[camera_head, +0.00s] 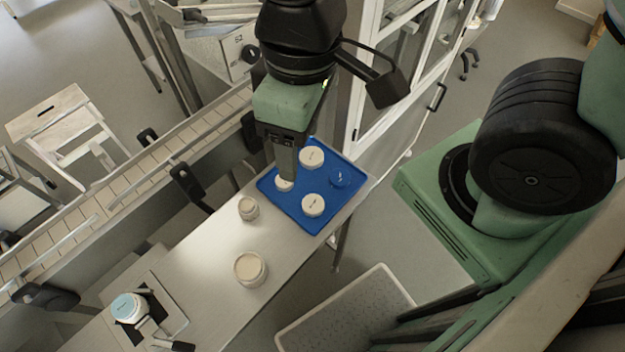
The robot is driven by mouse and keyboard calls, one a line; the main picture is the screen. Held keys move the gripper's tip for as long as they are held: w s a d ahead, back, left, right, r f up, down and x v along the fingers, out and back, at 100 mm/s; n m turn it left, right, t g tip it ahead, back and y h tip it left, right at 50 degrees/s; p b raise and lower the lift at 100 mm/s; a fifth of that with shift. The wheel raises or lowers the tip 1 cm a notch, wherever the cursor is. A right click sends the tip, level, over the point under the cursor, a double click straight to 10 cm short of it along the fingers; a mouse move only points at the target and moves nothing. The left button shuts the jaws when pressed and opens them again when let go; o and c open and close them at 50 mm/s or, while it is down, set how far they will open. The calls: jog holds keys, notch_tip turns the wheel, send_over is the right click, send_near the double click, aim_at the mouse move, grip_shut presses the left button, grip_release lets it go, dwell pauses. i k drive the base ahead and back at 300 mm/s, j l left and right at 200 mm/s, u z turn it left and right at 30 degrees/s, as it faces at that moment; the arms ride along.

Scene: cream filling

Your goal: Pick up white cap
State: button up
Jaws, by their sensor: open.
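A blue tray (277,196) lies on the steel table and holds several caps. One white cap (311,157) is near the tray's back, and another white cap (313,205) is near its front. A third white cap (284,185) is at the left side, partly hidden behind my gripper. A blue cap (340,176) is at the right. My gripper (286,176) points down at the left white cap, with its fingertips over or beside it. It is open; whether it touches the cap cannot be seen.
On the steel table (205,262) stand a small jar (248,208) and a larger cream-filled jar (250,269). A jar with a light blue top (128,308) stands in a fixture at the front left. A conveyor (130,183) runs along the left. The table between the jars is clear.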

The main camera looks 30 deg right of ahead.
aim_at(312, 204)
jog(key=j, duration=0.2)
jog(key=j+u, duration=0.45)
jog(key=u, duration=0.2)
jog(key=i+j+u, duration=0.1)
jog(key=u, duration=0.25)
jog(key=l+z, duration=0.1)
jog(key=z, duration=0.9)
jog(key=i+l+z, duration=0.1)
jog(key=z, duration=0.4)
